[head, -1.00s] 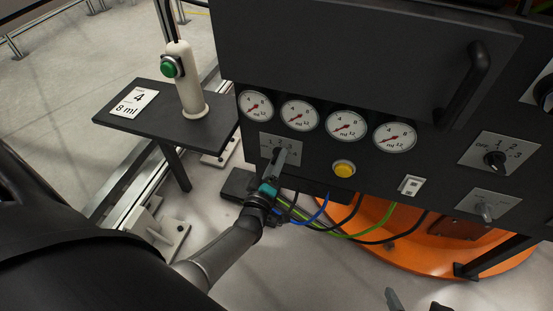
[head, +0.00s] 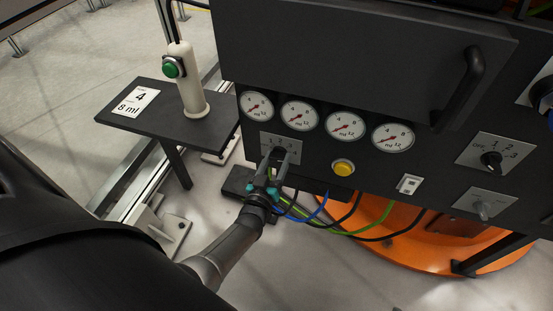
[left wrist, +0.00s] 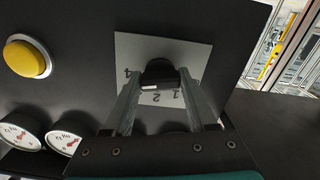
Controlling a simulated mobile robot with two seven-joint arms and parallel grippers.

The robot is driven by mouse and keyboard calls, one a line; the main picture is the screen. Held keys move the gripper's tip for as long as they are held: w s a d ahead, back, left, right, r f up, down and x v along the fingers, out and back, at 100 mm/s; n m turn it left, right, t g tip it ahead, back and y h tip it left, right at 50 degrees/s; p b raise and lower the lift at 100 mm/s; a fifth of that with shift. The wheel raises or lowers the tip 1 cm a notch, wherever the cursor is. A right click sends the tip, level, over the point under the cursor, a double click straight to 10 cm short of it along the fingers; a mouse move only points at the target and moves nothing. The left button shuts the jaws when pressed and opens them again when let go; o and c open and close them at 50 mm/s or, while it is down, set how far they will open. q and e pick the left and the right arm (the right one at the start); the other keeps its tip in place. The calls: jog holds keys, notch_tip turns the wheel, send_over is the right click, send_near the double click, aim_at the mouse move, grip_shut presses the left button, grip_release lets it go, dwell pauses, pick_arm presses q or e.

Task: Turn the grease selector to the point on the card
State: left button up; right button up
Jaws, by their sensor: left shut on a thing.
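The grease selector is a dark knob (left wrist: 159,72) on a light numbered plate (head: 292,144), low on the left of the black panel. My left gripper (head: 279,158) is shut on the knob, one finger on each side. In the left wrist view the plate appears upside down with 1, 2 and 4 readable. A white mark on the knob lies near the 2; its exact setting is hard to tell. The white card (head: 136,103) reads 4 and 8 ml. My right gripper is out of view.
Gauges (head: 345,126) line the panel above a yellow button (head: 343,167). More selectors (head: 491,160) sit at right. A pale post with a green button (head: 173,67) stands on the black side shelf (head: 173,132). Cables (head: 345,228) hang below the panel.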

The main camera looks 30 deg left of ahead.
pick_arm(q)
jog(key=shift+m, duration=0.4)
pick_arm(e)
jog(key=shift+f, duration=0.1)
pick_arm(q)
jog(key=o, duration=1.4)
jog(key=shift+c, duration=0.2)
jog(key=shift+s, duration=0.1)
jog(key=shift+s, duration=0.15)
jog(key=p+v, duration=0.4)
jog(key=v, duration=1)
jog(key=shift+s, duration=0.4)
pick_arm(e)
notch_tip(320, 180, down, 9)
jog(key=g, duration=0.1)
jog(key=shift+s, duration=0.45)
pick_arm(q)
jog(key=shift+d, duration=0.1)
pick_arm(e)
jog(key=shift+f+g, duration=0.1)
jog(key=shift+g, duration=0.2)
